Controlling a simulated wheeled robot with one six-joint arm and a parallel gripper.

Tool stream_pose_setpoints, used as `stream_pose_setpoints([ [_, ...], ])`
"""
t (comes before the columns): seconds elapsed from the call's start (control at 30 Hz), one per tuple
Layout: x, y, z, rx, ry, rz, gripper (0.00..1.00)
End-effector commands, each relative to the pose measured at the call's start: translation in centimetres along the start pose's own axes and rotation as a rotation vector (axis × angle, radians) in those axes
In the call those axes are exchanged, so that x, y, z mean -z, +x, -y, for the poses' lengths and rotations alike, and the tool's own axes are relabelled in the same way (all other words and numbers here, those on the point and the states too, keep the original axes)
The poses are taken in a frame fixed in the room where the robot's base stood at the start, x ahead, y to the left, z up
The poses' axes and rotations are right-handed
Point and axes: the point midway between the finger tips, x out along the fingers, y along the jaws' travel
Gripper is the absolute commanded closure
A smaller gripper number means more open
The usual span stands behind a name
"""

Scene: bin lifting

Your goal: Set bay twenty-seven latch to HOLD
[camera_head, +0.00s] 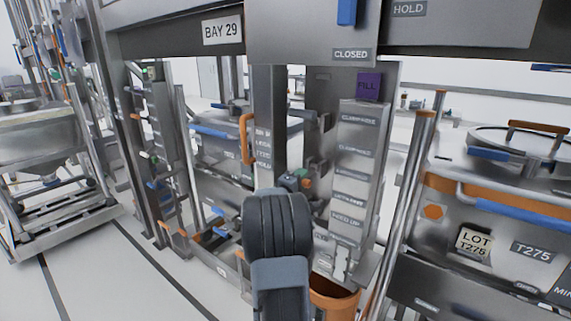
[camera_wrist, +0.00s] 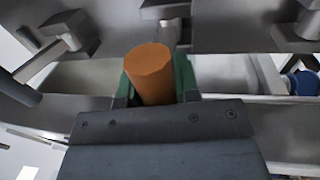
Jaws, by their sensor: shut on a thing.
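In the wrist view, my gripper (camera_wrist: 157,84) has its green-padded fingers closed around an orange cylindrical piece (camera_wrist: 150,68), probably a handle or knob end. In the head view, my dark arm hides most of the gripper, and only a green and reddish tip (camera_head: 303,179) shows beside the grey post. A blue lever (camera_head: 347,11) stands upright on the plate at the top, above a CLOSED label (camera_head: 351,54). A HOLD label (camera_head: 409,9) is to its right. The readable bay sign (camera_head: 222,30) says BAY 29. I cannot identify a bay twenty-seven latch.
A labelled panel (camera_head: 358,160) stands right of my arm, with an orange bucket (camera_head: 333,299) below. A bin marked T275 (camera_head: 531,251) fills the right side. A wheeled bin frame (camera_head: 52,205) stands left. Pale floor (camera_head: 95,270) is open at lower left.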

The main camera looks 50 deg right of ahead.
Motion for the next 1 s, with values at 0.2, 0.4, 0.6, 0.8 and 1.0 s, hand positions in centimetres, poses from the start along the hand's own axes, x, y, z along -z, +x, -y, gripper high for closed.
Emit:
stream_pose_setpoints([
  [0.2,-0.9,1.5,-3.4,0.137,0.000,0.018,1.00],
  [0.4,-1.0,1.9,-3.8,0.203,0.000,0.020,1.00],
  [0.6,-1.0,2.3,-4.4,0.198,0.001,0.021,1.00],
  [0.8,-1.1,2.6,-4.7,0.196,0.000,0.021,1.00],
  [1.0,-1.1,2.8,-4.7,0.196,0.000,0.022,1.00],
])
